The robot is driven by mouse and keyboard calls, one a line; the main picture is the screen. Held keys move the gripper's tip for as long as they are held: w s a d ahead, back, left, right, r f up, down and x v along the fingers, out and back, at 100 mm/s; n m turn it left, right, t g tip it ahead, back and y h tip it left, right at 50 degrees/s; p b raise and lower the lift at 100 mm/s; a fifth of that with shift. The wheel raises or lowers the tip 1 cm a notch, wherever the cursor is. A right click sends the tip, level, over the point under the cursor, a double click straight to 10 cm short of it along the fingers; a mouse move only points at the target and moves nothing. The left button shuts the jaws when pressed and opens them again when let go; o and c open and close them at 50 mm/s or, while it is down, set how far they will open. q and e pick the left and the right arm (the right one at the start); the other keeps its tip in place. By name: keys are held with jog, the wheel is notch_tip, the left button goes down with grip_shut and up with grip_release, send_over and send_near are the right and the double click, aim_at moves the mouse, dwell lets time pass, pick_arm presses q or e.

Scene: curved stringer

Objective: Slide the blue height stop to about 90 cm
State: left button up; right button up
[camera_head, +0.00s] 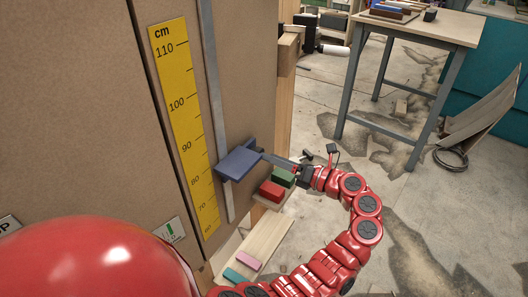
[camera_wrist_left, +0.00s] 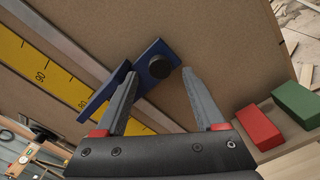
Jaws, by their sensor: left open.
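The blue height stop (camera_head: 238,162) sits on a grey vertical rail (camera_head: 212,95) beside the yellow cm scale (camera_head: 183,120). It stands a little above the 80 mark, below 90. In the left wrist view the blue stop (camera_wrist_left: 128,82) shows a black round knob (camera_wrist_left: 156,67) on its face. My left gripper (camera_head: 270,158) is at the right side of the stop, its fingers pointing at it. In the wrist view the open fingers (camera_wrist_left: 160,74) lie either side of the knob; I cannot tell whether they touch it. My right gripper is not in view.
Just below my gripper, a red block (camera_head: 271,190) and a green block (camera_head: 283,177) rest on a small wooden shelf. A wooden post (camera_head: 285,110) edges the panel. Pink and teal pieces lie on a lower board (camera_head: 255,245). A table (camera_head: 425,25) stands back right.

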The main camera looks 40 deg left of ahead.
pick_arm(q)
jog(key=a, duration=0.3)
jog(key=shift+s+a, duration=0.1)
jog(key=shift+a, duration=0.2)
grip_shut()
dwell(1.2)
